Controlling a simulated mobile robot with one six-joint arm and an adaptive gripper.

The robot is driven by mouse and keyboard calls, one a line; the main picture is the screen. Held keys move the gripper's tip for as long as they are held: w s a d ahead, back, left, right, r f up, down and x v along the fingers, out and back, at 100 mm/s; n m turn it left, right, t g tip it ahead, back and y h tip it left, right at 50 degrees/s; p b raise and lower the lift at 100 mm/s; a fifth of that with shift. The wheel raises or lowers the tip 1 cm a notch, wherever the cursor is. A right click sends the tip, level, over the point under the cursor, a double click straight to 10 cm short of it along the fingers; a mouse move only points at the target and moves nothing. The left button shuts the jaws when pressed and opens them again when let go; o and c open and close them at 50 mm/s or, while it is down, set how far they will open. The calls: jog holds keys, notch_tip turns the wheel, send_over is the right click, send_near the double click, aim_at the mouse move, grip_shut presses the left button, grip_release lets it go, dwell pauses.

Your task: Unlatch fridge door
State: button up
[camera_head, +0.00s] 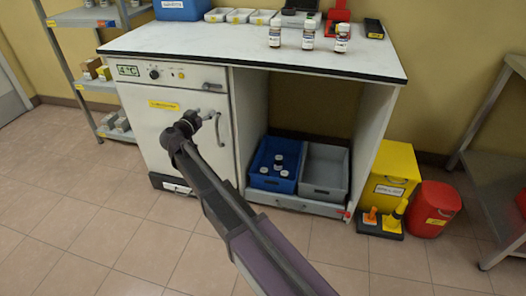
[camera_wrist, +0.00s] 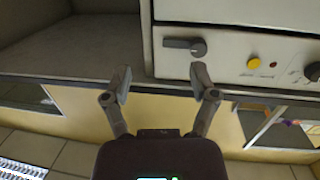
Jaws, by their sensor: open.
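The white fridge (camera_head: 165,125) is built in under the left of the bench, its door shut. Its latch, a small dark lever (camera_head: 211,86), sits at the right end of the control panel. In the wrist view the latch (camera_wrist: 184,46) lies level on the panel, just beyond the fingertips. The door (camera_wrist: 240,8) shows at the top edge there, and its curved handle (camera_head: 218,129) is partly behind my arm in the head view. My gripper (camera_wrist: 160,82) is open and empty; its right finger is near the latch's round end. In the head view my gripper (camera_head: 208,116) is before the door.
The white bench top (camera_head: 235,42) overhangs the panel. To the right of the fridge, an open bay holds a blue crate (camera_head: 258,179) and a grey crate (camera_head: 312,188). A yellow bin (camera_head: 390,170) and red bin (camera_head: 438,197) stand further right.

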jog(key=s+d+f+g+b, duration=0.2)
jog(key=d+f, duration=0.4)
jog(key=d, duration=0.4)
jog(key=s+d+f+g+h+b, duration=0.1)
jog(key=d+f+g, duration=0.4)
jog(key=d, duration=0.5)
jog(key=shift+s+d+f+b, duration=0.35)
jog(key=shift+s+f+b, duration=0.5)
jog(key=shift+s+f, duration=0.2)
